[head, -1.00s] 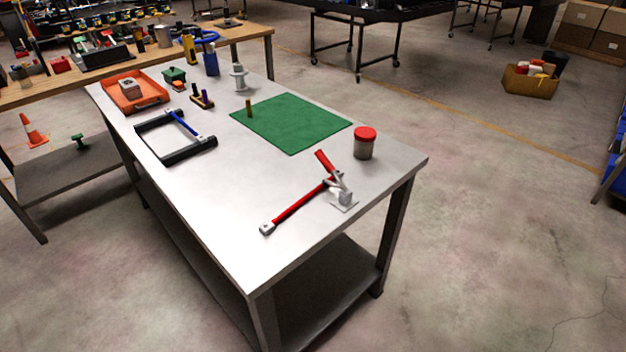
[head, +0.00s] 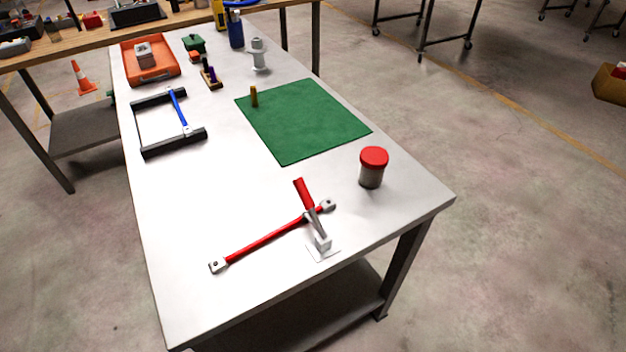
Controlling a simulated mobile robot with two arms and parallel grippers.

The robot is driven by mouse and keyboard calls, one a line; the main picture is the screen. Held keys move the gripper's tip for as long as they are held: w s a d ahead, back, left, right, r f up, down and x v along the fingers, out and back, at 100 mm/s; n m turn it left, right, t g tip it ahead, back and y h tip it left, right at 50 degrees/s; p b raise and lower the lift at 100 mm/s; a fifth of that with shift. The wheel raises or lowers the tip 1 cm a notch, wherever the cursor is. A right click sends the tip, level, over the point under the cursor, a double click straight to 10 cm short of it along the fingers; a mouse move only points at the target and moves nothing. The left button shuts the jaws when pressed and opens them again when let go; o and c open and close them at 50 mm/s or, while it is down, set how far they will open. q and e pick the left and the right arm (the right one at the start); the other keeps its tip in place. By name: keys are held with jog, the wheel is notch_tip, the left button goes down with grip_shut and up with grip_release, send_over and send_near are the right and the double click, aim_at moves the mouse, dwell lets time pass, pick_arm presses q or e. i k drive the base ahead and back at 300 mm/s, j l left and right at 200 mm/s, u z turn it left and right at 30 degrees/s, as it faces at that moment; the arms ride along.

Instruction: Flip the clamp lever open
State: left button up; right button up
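The toggle clamp (head: 321,243) stands on a small pale base plate near the front right part of the metal table. Its lever has a red handle (head: 303,193) that leans up and toward the back left. A long red bar (head: 265,243) with grey ends lies on the table, and its right part passes behind or against the clamp's lever; I cannot tell if they touch. Neither of my grippers is in view.
A jar with a red lid (head: 372,167) stands right of the clamp. A green mat (head: 300,120) with a small brass peg lies behind. A black frame with a blue lever (head: 180,112) and an orange tray (head: 150,62) are at the left. The table's front left is clear.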

aim_at(303, 190)
jog(key=k, duration=0.6)
jog(key=z, duration=2.45)
jog(key=k+j, duration=0.55)
jog(key=j, duration=0.15)
jog(key=k+j, duration=1.15)
jog(key=j, duration=0.3)
